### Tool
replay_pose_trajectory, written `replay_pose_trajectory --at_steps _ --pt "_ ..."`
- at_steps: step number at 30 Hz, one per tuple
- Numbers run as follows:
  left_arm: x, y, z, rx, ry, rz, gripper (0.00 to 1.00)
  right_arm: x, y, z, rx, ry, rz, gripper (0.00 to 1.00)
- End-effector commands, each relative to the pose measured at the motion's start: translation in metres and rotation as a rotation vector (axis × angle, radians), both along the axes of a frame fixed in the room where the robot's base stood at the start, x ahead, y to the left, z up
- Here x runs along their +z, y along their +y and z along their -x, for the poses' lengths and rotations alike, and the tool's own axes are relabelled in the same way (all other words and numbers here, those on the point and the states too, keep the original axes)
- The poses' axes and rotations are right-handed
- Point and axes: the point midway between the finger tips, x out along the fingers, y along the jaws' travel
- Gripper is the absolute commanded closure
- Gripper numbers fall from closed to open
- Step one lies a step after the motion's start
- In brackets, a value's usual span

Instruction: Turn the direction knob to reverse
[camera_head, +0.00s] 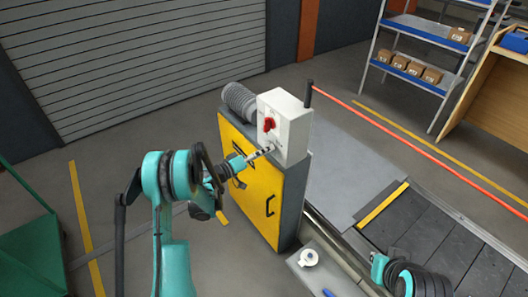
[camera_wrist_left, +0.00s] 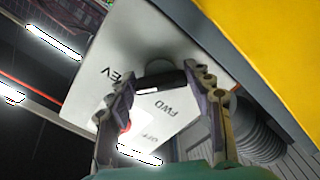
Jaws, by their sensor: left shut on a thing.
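The white control box (camera_head: 291,112) stands on top of a yellow and grey cabinet (camera_head: 252,185). A red switch (camera_head: 268,125) is on its front face. My left gripper (camera_head: 269,150) reaches in from the left to the lower part of that face. In the left wrist view the black direction knob (camera_wrist_left: 160,80) is between the fingertips, which are shut on it. The letters "EV" and "FWD" show on the white face beside the knob. Which one the knob points to I cannot tell. My right gripper's fingers are not in view.
A dark slat conveyor (camera_head: 445,245) runs at the lower right, with a red cord (camera_head: 420,150) above it. Shelves with cartons (camera_head: 415,68) stand at the back right. The floor left of the cabinet is open.

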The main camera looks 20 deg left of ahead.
Motion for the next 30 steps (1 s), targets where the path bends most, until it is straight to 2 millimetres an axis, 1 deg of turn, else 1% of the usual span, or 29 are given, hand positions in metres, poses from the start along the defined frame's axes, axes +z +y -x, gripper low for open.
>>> replay_pose_trajectory --at_steps 17,18,19,20,30 --pt "-0.0016 -0.0006 0.0006 -0.002 -0.018 -0.028 0.77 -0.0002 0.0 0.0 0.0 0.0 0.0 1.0" --pt "-0.0015 -0.0006 0.0006 -0.002 -0.018 -0.028 0.38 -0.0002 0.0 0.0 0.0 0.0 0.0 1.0" --pt "-0.0014 -0.0006 0.0006 -0.002 -0.017 -0.027 0.3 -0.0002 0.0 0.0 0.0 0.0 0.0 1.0" --pt "-0.0013 -0.0005 0.0005 -0.002 -0.018 -0.027 0.28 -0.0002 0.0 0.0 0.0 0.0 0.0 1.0" --pt "-0.0006 0.0017 0.0021 0.0 -0.017 -0.025 0.28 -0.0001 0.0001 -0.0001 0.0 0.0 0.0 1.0"
